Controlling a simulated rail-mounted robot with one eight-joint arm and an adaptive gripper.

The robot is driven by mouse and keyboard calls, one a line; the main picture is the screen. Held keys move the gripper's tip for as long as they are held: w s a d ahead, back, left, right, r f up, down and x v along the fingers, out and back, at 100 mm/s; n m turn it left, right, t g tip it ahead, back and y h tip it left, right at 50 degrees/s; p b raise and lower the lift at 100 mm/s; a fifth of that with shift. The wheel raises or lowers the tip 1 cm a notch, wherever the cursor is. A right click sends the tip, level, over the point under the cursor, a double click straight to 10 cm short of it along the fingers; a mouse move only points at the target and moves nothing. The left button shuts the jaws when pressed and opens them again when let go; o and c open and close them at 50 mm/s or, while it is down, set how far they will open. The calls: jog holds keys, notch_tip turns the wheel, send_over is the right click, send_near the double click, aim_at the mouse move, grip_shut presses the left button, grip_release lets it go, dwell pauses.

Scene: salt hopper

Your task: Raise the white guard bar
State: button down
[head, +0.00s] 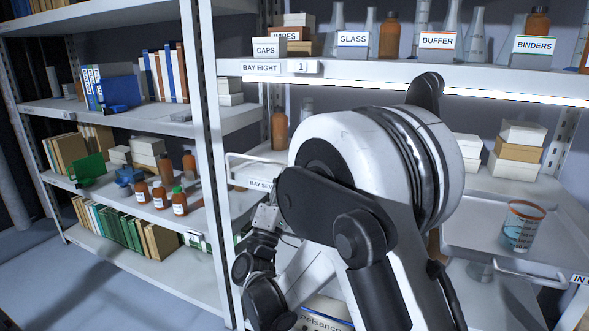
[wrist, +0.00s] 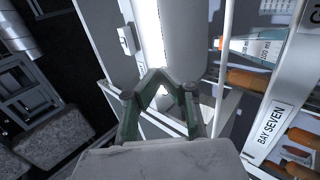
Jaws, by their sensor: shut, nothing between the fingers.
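A thin white guard bar (head: 255,157) with a bent left end stands out in front of the BAY SEVEN shelf edge in the head view. My arm hides where it runs to the right. In the wrist view a thin white rail (wrist: 224,50) runs up the picture just right of my gripper (wrist: 160,76) and looks like the same bar. My gripper also shows in the head view (head: 267,210), below and close to the bar's left part. Its fingers are shut and empty. I cannot tell whether they touch the bar.
A lit shelf with a BUFFER label (head: 437,41) and glassware is above my arm. A pale tray (head: 460,235) and a beaker (head: 522,226) are at the right, with a white handle-like bar (head: 530,273) in front. Brown bottles (head: 160,195) stand on the left shelves.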

jog(key=w+d+r+n+g+y+p, duration=0.25)
jog(key=d+n+y+p, duration=0.3)
jog(key=y, duration=0.45)
jog(key=s+d+f+n+g+y+p, duration=0.2)
jog(key=s+f+g+y+p, duration=0.15)
jog(key=s+g+y, duration=0.3)
jog(key=w+d+x, duration=0.1)
jog(key=d+x, duration=0.1)
jog(key=x, duration=1.1)
jog(key=shift+d+b, duration=0.2)
jog(key=shift+b, duration=0.25)
jog(key=shift+r, duration=0.1)
